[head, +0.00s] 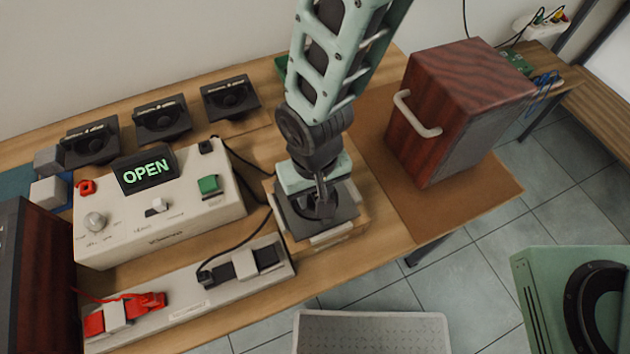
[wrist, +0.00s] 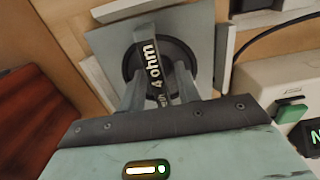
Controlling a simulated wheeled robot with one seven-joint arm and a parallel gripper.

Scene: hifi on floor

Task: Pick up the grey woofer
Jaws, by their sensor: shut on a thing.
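The grey woofer (head: 345,218) has a square grey plate and a dark round cone. It sits among pale blocks on a wooden base on the bench, below my arm. In the wrist view, the woofer (wrist: 205,32) carries a dark bar marked "4 ohm" across its middle. My gripper (head: 318,190) points down over the woofer's centre. In the wrist view, my gripper (wrist: 160,85) has its fingers on either side of the bar and is shut on it. The wrist and fingers hide part of the cone. I cannot tell whether the plate is clear of its base.
A cream control box (head: 160,215) with an "OPEN" display stands left. Several dark speaker units (head: 162,118) lie behind it. A wooden cabinet with a handle (head: 455,105) stands right. A grey tray (head: 370,335) is below the bench.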

